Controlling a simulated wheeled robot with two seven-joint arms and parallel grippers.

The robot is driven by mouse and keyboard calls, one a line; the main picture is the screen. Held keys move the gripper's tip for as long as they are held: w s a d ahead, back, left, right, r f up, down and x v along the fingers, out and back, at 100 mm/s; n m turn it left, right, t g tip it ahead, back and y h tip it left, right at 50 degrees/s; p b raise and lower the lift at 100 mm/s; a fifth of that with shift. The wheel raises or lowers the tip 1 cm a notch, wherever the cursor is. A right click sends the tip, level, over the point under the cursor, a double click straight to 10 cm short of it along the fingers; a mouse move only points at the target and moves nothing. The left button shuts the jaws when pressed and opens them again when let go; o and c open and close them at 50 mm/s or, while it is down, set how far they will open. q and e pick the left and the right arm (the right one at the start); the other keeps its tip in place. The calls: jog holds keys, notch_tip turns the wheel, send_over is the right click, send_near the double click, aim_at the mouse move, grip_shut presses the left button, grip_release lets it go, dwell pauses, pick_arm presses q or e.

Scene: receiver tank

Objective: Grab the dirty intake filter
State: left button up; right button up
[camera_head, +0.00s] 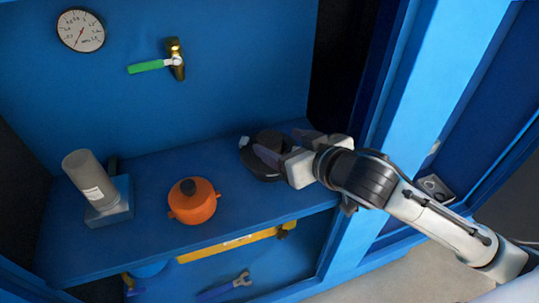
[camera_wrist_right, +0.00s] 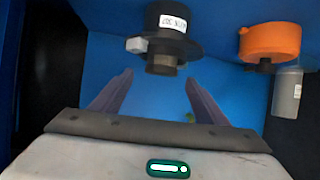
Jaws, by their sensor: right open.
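A black round part (camera_head: 258,170) with a wide flange sits on the blue shelf at the right; it looks like the intake filter, but I cannot be sure. In the right wrist view the black part (camera_wrist_right: 173,38) shows a white label and a short brownish stub. My right gripper (camera_head: 282,146) is open, its purple fingers over the black part and partly hiding it. In the wrist view the gripper (camera_wrist_right: 156,98) has nothing between its fingers, and the black part lies beyond the fingertips. My left gripper is not in view.
An orange pot-like part (camera_head: 193,201) stands mid-shelf, and a grey cylinder on a blue base (camera_head: 99,187) stands at the left. A gauge (camera_head: 80,30) and a green-handled valve (camera_head: 160,63) are on the back wall. A blue post (camera_head: 410,110) stands right of the shelf.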

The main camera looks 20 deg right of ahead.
aim_at(272, 140)
jog(key=x, duration=0.2)
jog(key=shift+w+a+f, duration=0.1)
jog(key=shift+w+f, duration=0.1)
jog(key=shift+f, duration=0.05)
jog(key=shift+w+a+f, duration=0.1)
jog(key=shift+w, duration=0.15)
jog(key=c, duration=1.6)
jog(key=shift+o, duration=0.2)
